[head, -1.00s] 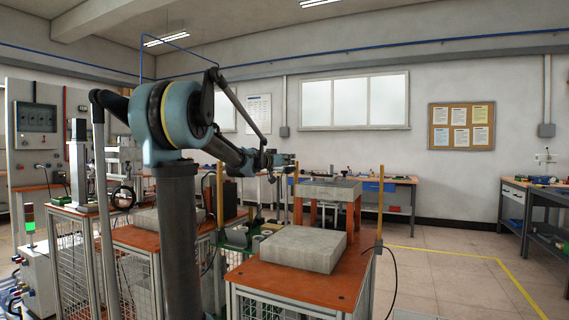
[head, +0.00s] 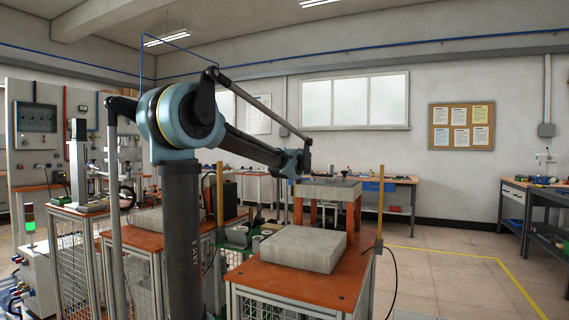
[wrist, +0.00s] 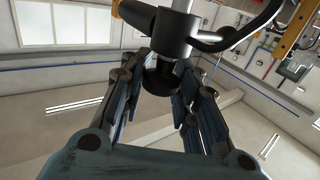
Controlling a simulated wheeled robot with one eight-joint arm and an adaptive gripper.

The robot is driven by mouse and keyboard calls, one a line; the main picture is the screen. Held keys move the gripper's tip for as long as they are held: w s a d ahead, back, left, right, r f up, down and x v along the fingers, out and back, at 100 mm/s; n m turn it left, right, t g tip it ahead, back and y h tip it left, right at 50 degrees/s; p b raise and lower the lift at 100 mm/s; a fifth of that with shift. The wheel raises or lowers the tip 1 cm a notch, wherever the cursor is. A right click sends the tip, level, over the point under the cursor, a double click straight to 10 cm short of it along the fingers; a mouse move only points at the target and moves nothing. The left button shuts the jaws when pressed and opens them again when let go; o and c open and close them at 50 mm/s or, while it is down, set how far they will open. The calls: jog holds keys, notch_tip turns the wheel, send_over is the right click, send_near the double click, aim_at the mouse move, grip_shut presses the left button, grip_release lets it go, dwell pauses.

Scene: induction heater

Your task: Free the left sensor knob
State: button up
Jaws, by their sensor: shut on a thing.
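In the wrist view, my gripper (wrist: 160,75) points at a dark round knob (wrist: 162,84). The exact finger contact is partly hidden by the dark finger links. I cannot tell from this view whether it is the left sensor knob.
A black curved cable or arm (wrist: 235,38) runs right of the clamp, close to the fingers. In the head view, a grey block (head: 290,248) lies on an orange-topped bench (head: 300,286). Open floor lies to the right, beyond a yellow line (head: 505,268).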

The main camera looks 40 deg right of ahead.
jog(key=shift+n+t+y, duration=0.5)
jog(key=shift+n+y, duration=0.3)
jog(key=shift+y, duration=0.3)
jog(key=o, duration=1)
jog(key=v, duration=1.2)
